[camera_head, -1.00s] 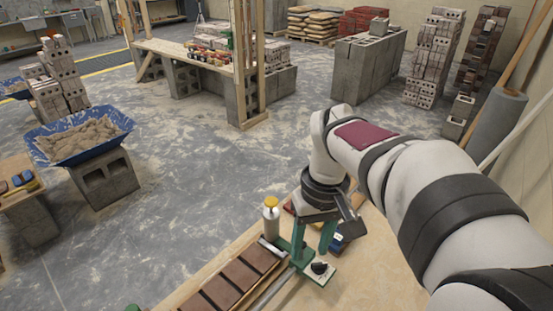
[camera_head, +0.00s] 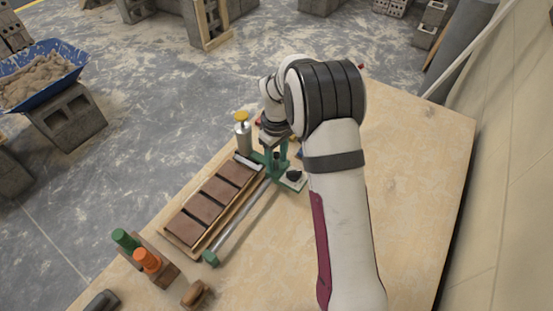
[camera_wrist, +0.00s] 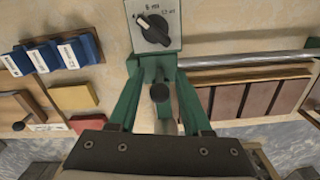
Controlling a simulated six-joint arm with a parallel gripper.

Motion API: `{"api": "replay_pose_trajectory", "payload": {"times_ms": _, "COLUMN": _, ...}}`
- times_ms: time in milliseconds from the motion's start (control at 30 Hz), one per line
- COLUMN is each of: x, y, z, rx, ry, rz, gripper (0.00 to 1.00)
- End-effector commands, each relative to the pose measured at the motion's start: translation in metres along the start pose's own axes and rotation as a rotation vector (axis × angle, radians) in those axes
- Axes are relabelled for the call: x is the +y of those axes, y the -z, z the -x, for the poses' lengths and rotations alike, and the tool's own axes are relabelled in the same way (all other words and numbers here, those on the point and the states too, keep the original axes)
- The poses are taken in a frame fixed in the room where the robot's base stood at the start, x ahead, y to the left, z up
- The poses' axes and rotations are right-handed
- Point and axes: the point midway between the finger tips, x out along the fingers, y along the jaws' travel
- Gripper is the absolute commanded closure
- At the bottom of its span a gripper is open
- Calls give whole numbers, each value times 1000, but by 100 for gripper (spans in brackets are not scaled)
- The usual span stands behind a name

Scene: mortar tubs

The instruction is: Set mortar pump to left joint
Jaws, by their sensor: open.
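The mortar pump appears as a green carriage with a dial plate (camera_head: 292,179) at the far end of a metal rail, beside a wooden tray with a row of bricks (camera_head: 208,206) and dark joints between them. In the wrist view the dial plate (camera_wrist: 153,22) has a black knob with a pale pointer turned to the upper left. My gripper (camera_wrist: 158,75) is open, its green fingers on either side of the pump's green post and its round black knob (camera_wrist: 159,92). Contact cannot be told. In the head view my arm partly hides the gripper and pump.
A yellow-capped bottle (camera_head: 242,134) stands beside the tray's far end. Green (camera_head: 125,241) and orange (camera_head: 148,261) cylinders stand near its near end. Blue labelled blocks (camera_wrist: 52,57) and a yellow block (camera_wrist: 73,97) lie left of the pump in the wrist view. The table's right side is clear.

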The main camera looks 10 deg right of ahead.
Motion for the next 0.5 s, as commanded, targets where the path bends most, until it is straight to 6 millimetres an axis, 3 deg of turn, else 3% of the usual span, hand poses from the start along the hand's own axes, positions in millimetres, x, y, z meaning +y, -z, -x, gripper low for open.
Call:
{"api": "replay_pose_trajectory", "payload": {"times_ms": 367, "x": 0, "y": 0, "z": -8, "rx": 0, "ry": 0, "rz": -1, "gripper": 51}}
{"api": "replay_pose_trajectory", "payload": {"times_ms": 500, "x": 0, "y": 0, "z": -8, "rx": 0, "ry": 0, "rz": -1, "gripper": 74}}
